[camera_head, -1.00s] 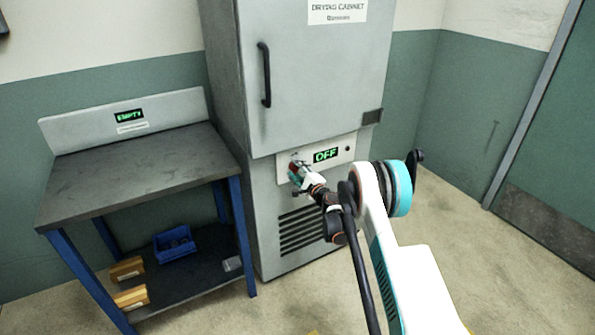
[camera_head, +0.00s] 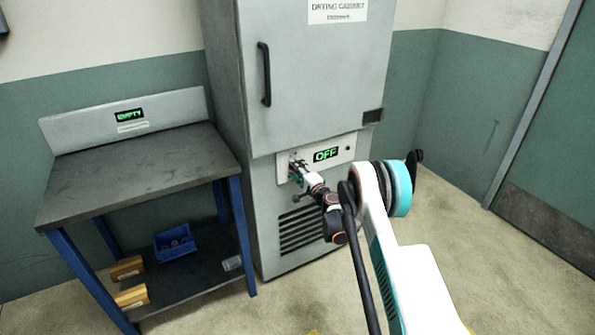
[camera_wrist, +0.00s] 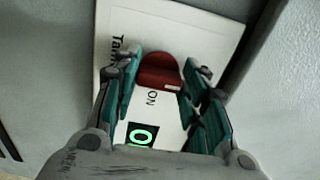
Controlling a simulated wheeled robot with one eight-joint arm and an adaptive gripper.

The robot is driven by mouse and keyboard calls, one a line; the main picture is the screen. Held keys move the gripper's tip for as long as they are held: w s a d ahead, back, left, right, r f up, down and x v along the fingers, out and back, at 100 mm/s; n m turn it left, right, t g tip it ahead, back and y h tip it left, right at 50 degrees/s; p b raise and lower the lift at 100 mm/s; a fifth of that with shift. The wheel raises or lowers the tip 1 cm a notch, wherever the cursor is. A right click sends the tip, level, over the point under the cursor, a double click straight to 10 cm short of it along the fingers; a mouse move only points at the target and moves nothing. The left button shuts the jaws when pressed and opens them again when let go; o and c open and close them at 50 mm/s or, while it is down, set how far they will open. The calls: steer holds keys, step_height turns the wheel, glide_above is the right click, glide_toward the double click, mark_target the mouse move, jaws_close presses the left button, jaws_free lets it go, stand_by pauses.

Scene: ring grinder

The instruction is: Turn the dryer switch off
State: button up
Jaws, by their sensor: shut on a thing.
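The dryer is a grey cabinet (camera_head: 312,85) labelled as a drying cabinet. Its white control panel (camera_head: 340,150) carries a display (camera_head: 326,154) that reads OFF in green. The red switch knob (camera_wrist: 160,70) shows in the wrist view, between the two teal-and-grey fingers of my gripper (camera_wrist: 163,66), with the word ON printed beside it. My gripper (camera_head: 296,164) is at the left part of the panel in the head view and is shut on the knob, which it hides there.
The cabinet door with its black handle (camera_head: 265,75) is closed above the panel. A workbench (camera_head: 130,180) stands at left, with a blue bin (camera_head: 174,244) and small boxes on its lower shelf. Open floor lies to the right.

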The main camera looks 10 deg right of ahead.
steer(key=o, duration=1.1)
steer(key=shift+c, duration=0.2)
steer(key=v, duration=1.2)
